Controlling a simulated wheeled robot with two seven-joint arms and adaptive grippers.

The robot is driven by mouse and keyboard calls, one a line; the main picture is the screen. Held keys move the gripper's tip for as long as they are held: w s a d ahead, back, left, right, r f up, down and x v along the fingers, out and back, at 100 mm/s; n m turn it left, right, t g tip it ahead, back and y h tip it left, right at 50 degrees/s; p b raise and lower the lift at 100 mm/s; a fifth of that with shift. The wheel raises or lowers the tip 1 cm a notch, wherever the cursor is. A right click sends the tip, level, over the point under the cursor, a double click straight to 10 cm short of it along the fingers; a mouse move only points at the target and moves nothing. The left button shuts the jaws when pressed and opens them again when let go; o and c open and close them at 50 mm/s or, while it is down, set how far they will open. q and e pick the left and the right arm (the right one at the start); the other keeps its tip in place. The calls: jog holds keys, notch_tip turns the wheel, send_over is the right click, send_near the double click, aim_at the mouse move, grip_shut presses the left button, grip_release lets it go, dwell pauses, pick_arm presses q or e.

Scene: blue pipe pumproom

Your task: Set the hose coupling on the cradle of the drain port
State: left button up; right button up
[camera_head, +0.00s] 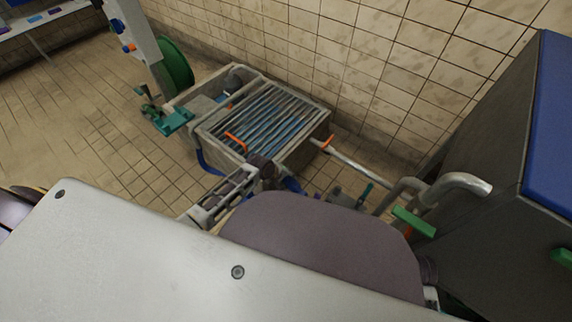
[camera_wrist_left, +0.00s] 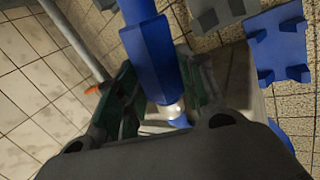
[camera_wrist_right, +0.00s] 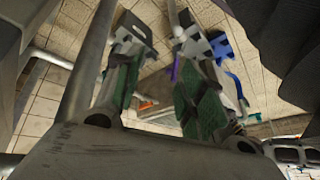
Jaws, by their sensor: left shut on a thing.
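The hose coupling (camera_wrist_left: 152,55) is a blue faceted body with a silver end. In the left wrist view it lies between the green-padded fingers of my left gripper (camera_wrist_left: 163,92), which is shut on it. In the head view my left gripper (camera_head: 268,172) is in front of the grated basin, partly hidden by my own arm, with a bit of blue beside it. In the left wrist view a blue notched block (camera_wrist_left: 279,45) and a grey one (camera_wrist_left: 215,12) lie to the right; I cannot tell which is the drain port's cradle. My right gripper (camera_wrist_right: 158,80) is open and empty, its green pads apart.
The grated basin (camera_head: 318,128) stands against the tiled wall. A teal clamp-like fixture (camera_head: 176,121) and a green reel (camera_head: 176,66) are at its left. Bent metal pipes (camera_head: 462,184) and a dark cabinet (camera_head: 500,130) close off the right. The floor at left is clear.

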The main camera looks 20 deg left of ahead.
pick_arm(q)
jog(key=s+d+f+n+y+p, duration=0.1)
jog(key=s+d+f+n, duration=0.2)
jog(key=s+f, duration=0.3)
jog(key=shift+s+d+t+y, duration=0.3)
jog(key=shift+s+d+t, duration=0.15)
jog(key=shift+d, duration=0.2)
pick_arm(e)
jog(key=r, duration=0.3)
jog(key=shift+d+r, duration=0.2)
jog(key=shift+d, duration=0.15)
jog(key=shift+s+d+f, duration=0.1)
jog(key=shift+s, duration=0.05)
pick_arm(q)
jog(key=shift+f, duration=0.1)
pick_arm(e)
jog(key=shift+f, duration=0.15)
